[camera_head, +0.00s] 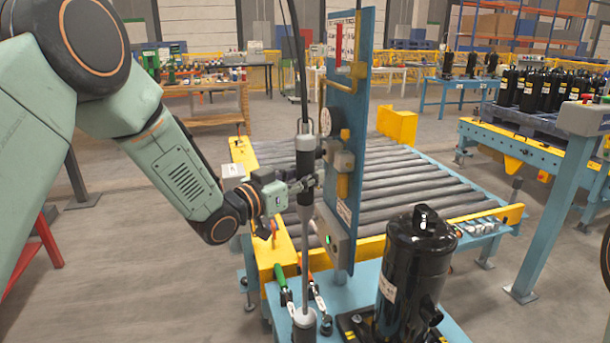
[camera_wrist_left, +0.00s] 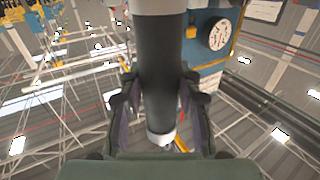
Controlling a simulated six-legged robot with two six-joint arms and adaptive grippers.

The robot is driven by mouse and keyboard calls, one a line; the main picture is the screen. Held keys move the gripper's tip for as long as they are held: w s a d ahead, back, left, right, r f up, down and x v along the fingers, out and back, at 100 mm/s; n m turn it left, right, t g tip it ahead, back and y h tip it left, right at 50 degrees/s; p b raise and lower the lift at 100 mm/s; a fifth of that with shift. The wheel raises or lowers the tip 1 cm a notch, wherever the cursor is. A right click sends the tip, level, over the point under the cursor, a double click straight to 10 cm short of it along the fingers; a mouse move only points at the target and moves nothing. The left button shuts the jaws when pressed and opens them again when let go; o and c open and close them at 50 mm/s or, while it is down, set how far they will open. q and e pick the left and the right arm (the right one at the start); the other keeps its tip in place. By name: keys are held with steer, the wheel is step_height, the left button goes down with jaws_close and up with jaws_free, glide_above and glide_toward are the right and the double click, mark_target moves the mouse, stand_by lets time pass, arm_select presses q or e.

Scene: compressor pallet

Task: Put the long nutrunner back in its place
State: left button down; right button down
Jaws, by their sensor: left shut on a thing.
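The long nutrunner (camera_head: 305,170) stands upright in the head view, with a dark grip, a grey upper body and a thin rod running down. A cable rises from its top. My left gripper (camera_head: 303,185) is shut around its dark grip section. The left wrist view shows both fingers (camera_wrist_left: 158,105) on either side of the dark cylinder (camera_wrist_left: 160,65). The rod's lower end meets a dark, grey-topped cylinder (camera_head: 303,326) at the bottom edge; whether it sits inside cannot be told. My right gripper is not in view.
A blue panel (camera_head: 345,100) with a gauge and a control box stands just right of the nutrunner. A black compressor (camera_head: 414,270) stands at the front right. Green- and red-handled tools (camera_head: 286,298) are near the rod. A roller conveyor (camera_head: 400,170) lies behind.

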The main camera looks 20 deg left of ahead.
arm_select(q)
steer(key=shift+f, duration=0.15)
stand_by(0.3)
steer(key=c, duration=1.4)
jaws_free()
steer(key=o, duration=0.5)
steer(key=shift+s, duration=0.1)
steer(key=shift+o, duration=0.3)
steer(key=shift+f, duration=0.15)
steer(key=shift+f, duration=0.3)
steer(key=v, duration=1.2)
steer(key=shift+r, duration=0.3)
